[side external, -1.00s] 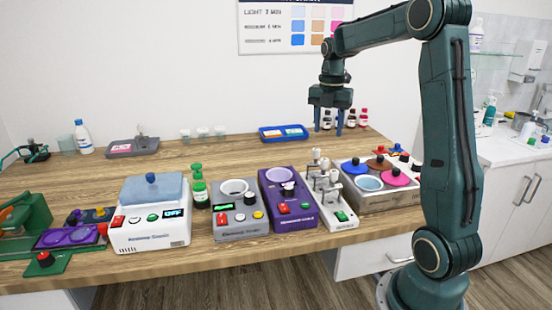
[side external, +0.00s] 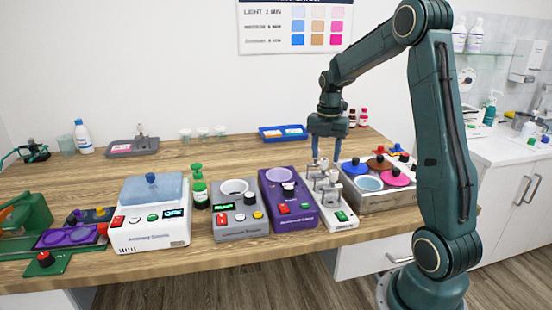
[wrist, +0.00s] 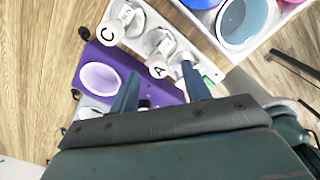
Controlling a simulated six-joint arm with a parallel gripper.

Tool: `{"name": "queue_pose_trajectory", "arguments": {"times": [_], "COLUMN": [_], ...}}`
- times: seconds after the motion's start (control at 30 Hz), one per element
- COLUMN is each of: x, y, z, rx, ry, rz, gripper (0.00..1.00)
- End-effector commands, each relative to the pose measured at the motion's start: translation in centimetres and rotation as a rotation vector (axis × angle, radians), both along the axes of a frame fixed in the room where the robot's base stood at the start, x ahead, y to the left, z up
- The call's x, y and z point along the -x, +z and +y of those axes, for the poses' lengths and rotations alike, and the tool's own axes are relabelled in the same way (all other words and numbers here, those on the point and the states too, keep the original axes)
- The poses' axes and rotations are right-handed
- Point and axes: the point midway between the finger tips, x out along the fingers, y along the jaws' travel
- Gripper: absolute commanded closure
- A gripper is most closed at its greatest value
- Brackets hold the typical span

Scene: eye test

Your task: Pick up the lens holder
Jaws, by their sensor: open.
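A white unit (side external: 343,215) with several upright silver-and-white holders stands near the table's front edge. The lens holder is probably one of these, but I cannot tell which. In the wrist view, one holder is marked C (wrist: 112,33) and another is marked A (wrist: 158,68). A third (wrist: 183,60) is partly hidden behind a finger. My gripper (side external: 326,157) is open, pointing down just above the holders. In the wrist view, the holder marked A appears between the fingertips of my gripper (wrist: 160,72). Nothing is seen held.
A purple device (side external: 290,205) stands close on the left of the white unit. A grey tray (side external: 385,200) with coloured lids stands close on the right. A blue tray (side external: 283,133) lies behind.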

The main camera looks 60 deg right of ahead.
Motion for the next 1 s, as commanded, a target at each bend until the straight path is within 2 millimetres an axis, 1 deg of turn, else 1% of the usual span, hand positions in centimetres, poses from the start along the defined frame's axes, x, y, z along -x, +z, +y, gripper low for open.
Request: {"name": "queue_pose_trajectory", "arguments": {"times": [0.1,0.3,0.43,0.87,0.9,0.97,1.0], "x": [-0.1,-0.1,-0.1,-0.1,-0.1,-0.1,-0.1], "y": [-1.5,-3.4,-3.8,-3.7,-3.7,-3.7,-3.7], "z": [0.0,0.0,0.0,0.0,0.0,0.0,0.0], "rx": [-0.002,-0.001,0.0,0.0,0.0,0.0,0.0], "ry": [0.0,0.0,0.0,0.0,0.0,0.0,0.0], "rz": [0.002,0.001,0.0,0.0,0.0,0.0,0.0], "gripper": [0.52,0.52,0.52,0.52,0.56,0.68,0.76]}}
